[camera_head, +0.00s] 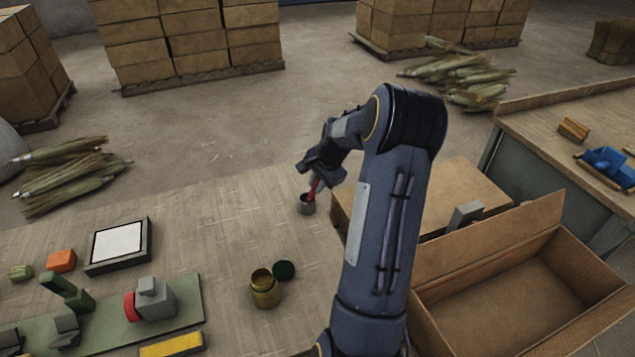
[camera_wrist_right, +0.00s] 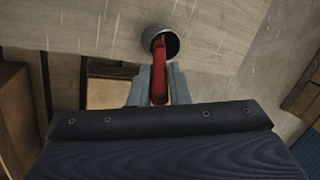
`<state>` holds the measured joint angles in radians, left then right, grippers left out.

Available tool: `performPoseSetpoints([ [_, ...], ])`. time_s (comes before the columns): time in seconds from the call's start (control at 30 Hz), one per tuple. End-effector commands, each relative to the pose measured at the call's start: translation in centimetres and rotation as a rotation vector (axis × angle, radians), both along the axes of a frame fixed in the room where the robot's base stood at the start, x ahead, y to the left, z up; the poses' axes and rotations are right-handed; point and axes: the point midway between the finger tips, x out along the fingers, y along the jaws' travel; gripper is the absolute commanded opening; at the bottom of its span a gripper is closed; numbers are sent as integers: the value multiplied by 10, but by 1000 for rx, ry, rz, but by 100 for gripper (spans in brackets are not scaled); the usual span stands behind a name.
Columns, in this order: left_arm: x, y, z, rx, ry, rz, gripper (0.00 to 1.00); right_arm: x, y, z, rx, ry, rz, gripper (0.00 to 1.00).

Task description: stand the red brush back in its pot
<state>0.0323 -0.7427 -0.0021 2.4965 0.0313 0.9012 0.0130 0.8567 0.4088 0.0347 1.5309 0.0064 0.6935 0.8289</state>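The red brush (camera_head: 314,187) is at my right gripper (camera_head: 318,178), near the far right edge of the workbench. The small grey pot (camera_head: 307,205) stands on the bench directly below. In the right wrist view, the brush (camera_wrist_right: 159,82) lies between the two fingers of the gripper (camera_wrist_right: 159,88), which are closed on it. Its far end reaches into the mouth of the pot (camera_wrist_right: 160,40). How deep it sits is hidden. My left gripper is not in view.
A brass jar (camera_head: 264,290) and a dark round lid (camera_head: 284,270) stand on the bench (camera_head: 215,235). A framed white panel (camera_head: 117,242) and a green fixture board (camera_head: 185,305) lie left. An open cardboard box (camera_head: 520,290) is right of my arm.

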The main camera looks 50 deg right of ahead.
Motion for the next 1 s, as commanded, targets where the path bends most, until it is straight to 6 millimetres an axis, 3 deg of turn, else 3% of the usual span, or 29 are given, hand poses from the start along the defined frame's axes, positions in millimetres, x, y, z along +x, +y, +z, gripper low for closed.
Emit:
performPoseSetpoints([
  [0.03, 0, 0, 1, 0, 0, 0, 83, 0, 0, 1, 0, 0, 0, 23],
  [0.13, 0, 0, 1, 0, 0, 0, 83, 0, 0, 1, 0, 0, 0, 36],
  [0.4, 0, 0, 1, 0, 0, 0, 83, 0, 0, 2, 0, 0, 1, 36],
  [0.57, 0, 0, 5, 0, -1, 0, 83, -2, 0, 14, -4, -1, 1, 36],
  [1.0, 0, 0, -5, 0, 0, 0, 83, -33, 2, 98, -4, -2, 0, 36],
])
